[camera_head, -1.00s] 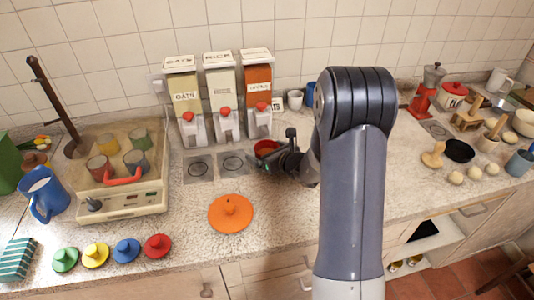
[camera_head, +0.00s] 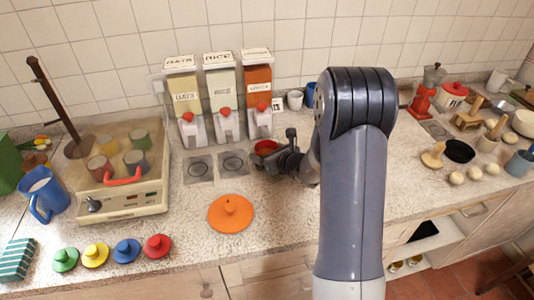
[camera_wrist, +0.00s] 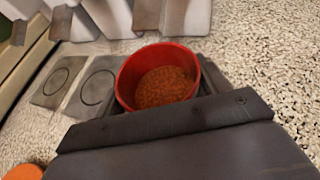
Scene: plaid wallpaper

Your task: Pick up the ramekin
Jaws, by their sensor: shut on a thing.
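The red ramekin (camera_wrist: 127,82) holds an orange-brown grainy filling and is upright. In the head view the ramekin (camera_head: 265,146) is in front of the dispenser with the orange contents, partly hidden by my gripper. My gripper (camera_head: 274,154) is shut on the ramekin, with its dark fingers at the ramekin's sides. In the wrist view the near part of my gripper (camera_wrist: 160,125) covers the ramekin's front lower wall. I cannot tell whether the ramekin's base touches the counter.
Three dispensers (camera_head: 222,95) stand behind and to the left of my gripper. Two grey pads with circles (camera_head: 233,163) lie left of the ramekin. An orange lid (camera_head: 230,212) lies in front. Bare counter (camera_head: 285,225) is free at front.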

